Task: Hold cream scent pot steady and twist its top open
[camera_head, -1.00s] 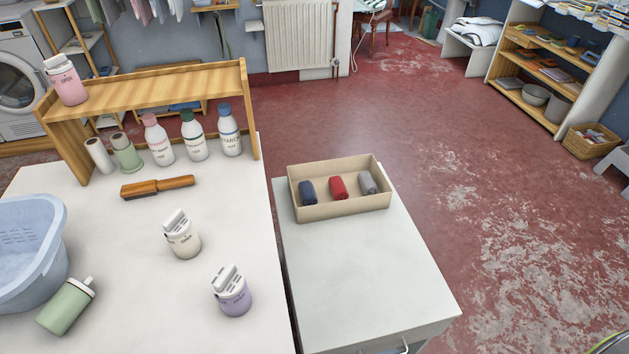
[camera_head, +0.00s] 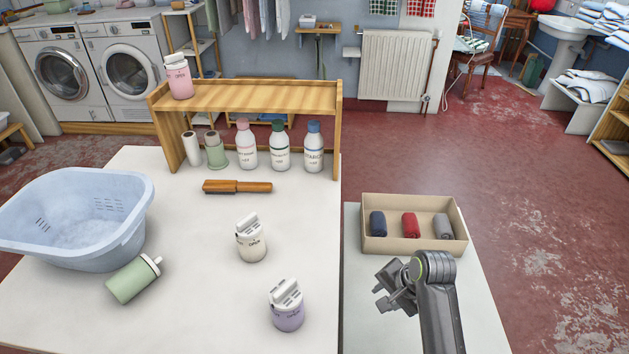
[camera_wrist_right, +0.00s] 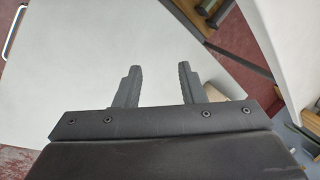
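The cream scent pot (camera_head: 251,243) stands upright on the white table, its white ribbed top (camera_head: 246,223) in place. A lilac pot (camera_head: 287,310) with a similar top stands nearer to me, to its right. My right gripper (camera_head: 384,291) is over the lower white cabinet, to the right of the cream pot and apart from it. In the right wrist view my right gripper (camera_wrist_right: 161,82) has its two fingers spread with nothing between them. My left gripper does not show.
A blue basin (camera_head: 75,215) and a tipped green pot (camera_head: 133,280) are at the left. A brush (camera_head: 237,187) lies behind the cream pot. Bottles stand under a wooden shelf (camera_head: 260,97) with a pink pot (camera_head: 178,77) on top. A box (camera_head: 412,243) of rolled cloths sits on the cabinet.

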